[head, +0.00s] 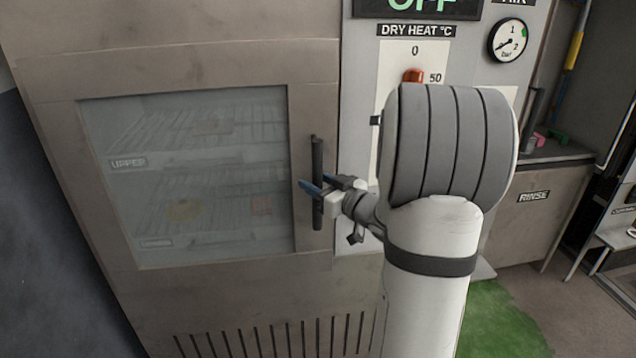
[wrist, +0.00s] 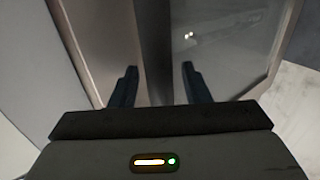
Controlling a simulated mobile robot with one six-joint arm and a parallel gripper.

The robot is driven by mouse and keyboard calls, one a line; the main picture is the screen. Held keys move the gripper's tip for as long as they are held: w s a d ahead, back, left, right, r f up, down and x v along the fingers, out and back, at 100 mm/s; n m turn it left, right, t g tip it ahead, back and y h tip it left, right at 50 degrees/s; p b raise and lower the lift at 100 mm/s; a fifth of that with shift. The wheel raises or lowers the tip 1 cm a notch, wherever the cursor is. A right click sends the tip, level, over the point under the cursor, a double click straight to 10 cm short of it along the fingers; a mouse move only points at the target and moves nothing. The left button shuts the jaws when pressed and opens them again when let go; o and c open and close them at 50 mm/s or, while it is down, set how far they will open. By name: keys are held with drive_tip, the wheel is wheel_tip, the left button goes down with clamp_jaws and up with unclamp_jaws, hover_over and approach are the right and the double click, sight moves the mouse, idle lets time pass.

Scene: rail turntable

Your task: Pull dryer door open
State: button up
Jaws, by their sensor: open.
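The dryer door (head: 190,265) is a metal panel with a glass window. It looks shut in the head view. Its handle (head: 317,155) is a dark vertical bar at the door's right edge. My gripper (head: 316,186) is at the handle's middle, with its blue fingers open. In the wrist view the fingers of my gripper (wrist: 157,75) stand apart, with a dark upright strip, probably the handle (wrist: 154,45), between them. I cannot tell whether either finger touches it. My arm hides part of the panel right of the door.
Wire racks show behind the glass, with small items on them. A rinse unit (head: 535,215) stands further right. Green flooring (head: 500,325) lies at the lower right.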

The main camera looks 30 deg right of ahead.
clamp_jaws()
idle(0.5)
